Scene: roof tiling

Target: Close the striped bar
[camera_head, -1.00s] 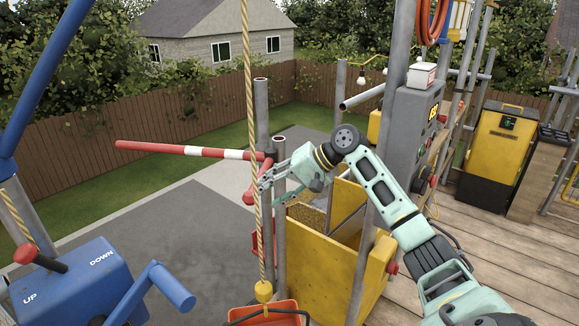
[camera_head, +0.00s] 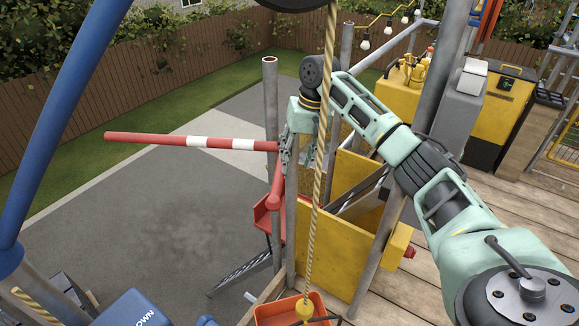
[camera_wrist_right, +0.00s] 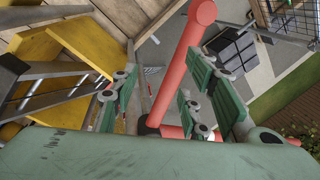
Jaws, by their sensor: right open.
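The striped bar (camera_head: 198,142), red with white bands, sticks out to the left from the scaffold posts, over the grey paving. It is roughly level. My right gripper (camera_head: 288,152) points down beside the bar's right end, next to the metal post (camera_head: 271,100). In the right wrist view its green fingers are apart, and a red tube (camera_wrist_right: 183,62) shows between them or just beyond. I cannot tell whether they touch it. The bar's joint at the post is partly hidden by the gripper. My left gripper is not in view.
A rope (camera_head: 318,150) hangs in front of my right forearm, above an orange bucket (camera_head: 272,312). A yellow panel (camera_head: 335,252) stands below the gripper. A blue control box (camera_head: 140,310) is at lower left. Wooden decking (camera_head: 500,225) lies at right.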

